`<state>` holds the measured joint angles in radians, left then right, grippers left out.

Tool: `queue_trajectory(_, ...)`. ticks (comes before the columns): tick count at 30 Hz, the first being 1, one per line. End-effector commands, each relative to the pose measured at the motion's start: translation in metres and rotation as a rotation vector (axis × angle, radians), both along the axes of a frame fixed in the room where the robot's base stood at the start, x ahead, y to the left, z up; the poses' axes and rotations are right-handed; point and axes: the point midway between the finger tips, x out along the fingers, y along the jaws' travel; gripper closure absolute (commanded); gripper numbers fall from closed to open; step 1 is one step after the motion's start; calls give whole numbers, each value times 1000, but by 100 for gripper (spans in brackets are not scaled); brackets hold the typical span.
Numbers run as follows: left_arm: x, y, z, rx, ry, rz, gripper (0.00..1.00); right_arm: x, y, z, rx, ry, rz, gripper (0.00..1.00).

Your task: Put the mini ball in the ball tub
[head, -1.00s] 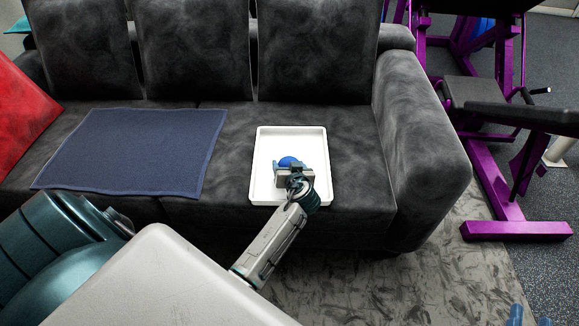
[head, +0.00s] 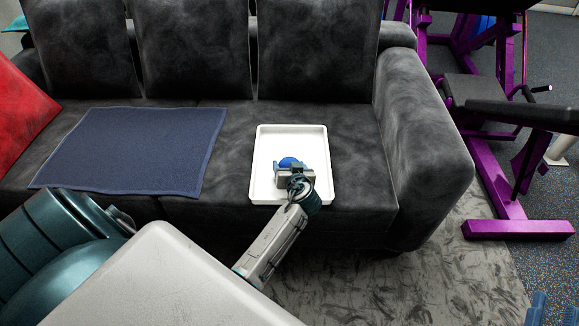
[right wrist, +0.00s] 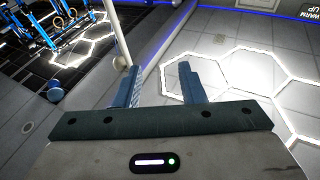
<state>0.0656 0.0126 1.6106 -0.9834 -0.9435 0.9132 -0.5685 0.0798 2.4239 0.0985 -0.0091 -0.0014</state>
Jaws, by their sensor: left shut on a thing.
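The blue mini ball (head: 287,161) is in the head view, above or in a shallow white tray (head: 262,190) on the dark sofa seat. My left gripper (head: 291,168) is shut on the ball, with its fingers on either side of it. The gripper hides the ball's near side, and I cannot tell whether the ball touches the tray floor. I cannot tell whether this tray is the ball tub; no other tub shows. My right gripper (right wrist: 161,82) is open and empty in the right wrist view, and blue finger parts show at the lower right of the head view (head: 538,308).
A blue-grey towel (head: 130,150) lies on the sofa seat (head: 350,180) left of the tray. A red cushion (head: 22,125) is at the far left. The sofa's armrest (head: 430,150) rises at right, with purple gym equipment (head: 505,195) beyond it.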

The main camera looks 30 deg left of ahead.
Motion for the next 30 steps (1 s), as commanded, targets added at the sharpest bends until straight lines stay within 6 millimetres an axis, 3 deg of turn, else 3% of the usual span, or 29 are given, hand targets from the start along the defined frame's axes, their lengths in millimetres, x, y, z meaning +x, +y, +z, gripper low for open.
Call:
queue_trajectory(2,0,0,-1,0,0,0,54,1,0,2,-1,-13,-1,64)
queue_trajectory(3,0,0,0,0,0,0,25,1,0,5,0,-22,-1,64)
queue_trajectory(6,0,0,0,0,0,0,11,2,0,7,-1,-29,-1,64)
queue_trajectory(16,0,0,0,0,0,0,11,2,0,6,-2,-14,2,64)
queue_trajectory(18,0,0,0,0,0,0,11,0,0,-2,0,30,5,64)
queue_trajectory(30,-47,-59,31,-3,1,1,11,-6,3,-46,14,258,14,64)
